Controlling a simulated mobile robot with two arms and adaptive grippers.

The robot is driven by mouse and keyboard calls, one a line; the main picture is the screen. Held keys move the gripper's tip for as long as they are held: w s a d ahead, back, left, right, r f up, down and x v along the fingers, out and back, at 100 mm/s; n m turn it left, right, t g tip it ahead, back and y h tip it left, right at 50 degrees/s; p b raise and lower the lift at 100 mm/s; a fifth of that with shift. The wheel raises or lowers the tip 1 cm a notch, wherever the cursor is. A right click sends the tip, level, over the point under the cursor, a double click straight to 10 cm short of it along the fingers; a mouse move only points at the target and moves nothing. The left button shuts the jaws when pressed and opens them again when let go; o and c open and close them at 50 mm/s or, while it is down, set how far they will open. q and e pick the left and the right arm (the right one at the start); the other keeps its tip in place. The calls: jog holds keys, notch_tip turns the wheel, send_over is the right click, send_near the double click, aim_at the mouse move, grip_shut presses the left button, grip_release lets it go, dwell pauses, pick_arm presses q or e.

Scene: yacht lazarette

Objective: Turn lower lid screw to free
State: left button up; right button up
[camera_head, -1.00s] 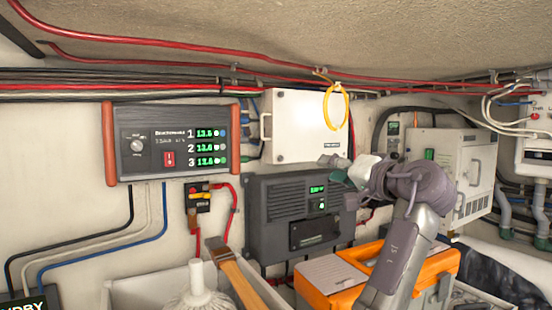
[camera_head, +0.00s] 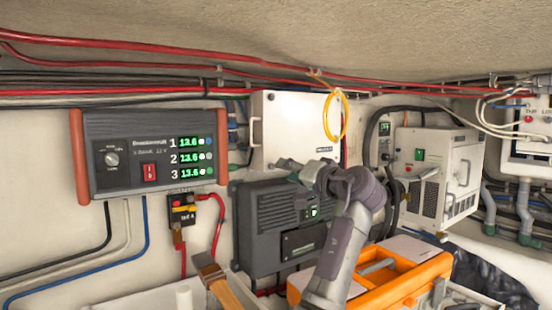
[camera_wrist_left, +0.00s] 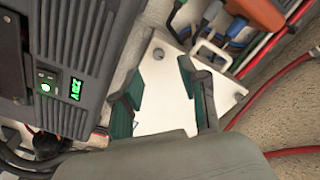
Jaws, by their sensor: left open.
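The white box (camera_head: 293,128) with a flat lid hangs on the wall below the cables. In the left wrist view its lid (camera_wrist_left: 168,112) fills the middle, turned on its side. The lower lid screw (camera_wrist_left: 158,53) is a round grey head near the lid's edge beside the dark grey unit. Another screw (camera_wrist_left: 240,97) sits near the opposite corner. My left gripper (camera_head: 287,170) is at the box's lower edge. In the left wrist view its green-padded fingers (camera_wrist_left: 162,88) are apart with nothing between them, and the lower screw lies beyond them. My right gripper is not in view.
The dark grey unit (camera_head: 258,225) with a green display is directly below the box. A yellow cable loop (camera_head: 335,117) hangs at the box's right side. An orange toolbox (camera_head: 415,280) stands below right. A handle (camera_head: 252,132) sticks out at the box's left side.

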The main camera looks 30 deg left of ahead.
aim_at(273, 167)
pick_arm(q)
jog(key=p+x, duration=0.2)
jog(key=x, duration=0.3)
jog(key=shift+w, duration=0.15)
jog(key=shift+w+a, duration=0.15)
jog(key=shift+a, duration=0.35)
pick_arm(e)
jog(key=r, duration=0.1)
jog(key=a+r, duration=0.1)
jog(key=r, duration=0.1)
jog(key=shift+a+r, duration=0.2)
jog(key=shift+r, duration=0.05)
pick_arm(q)
jog(key=shift+f, duration=0.1)
jog(key=shift+c, duration=0.3)
jog(key=shift+w, duration=0.1)
jog(key=c, duration=0.5)
grip_shut()
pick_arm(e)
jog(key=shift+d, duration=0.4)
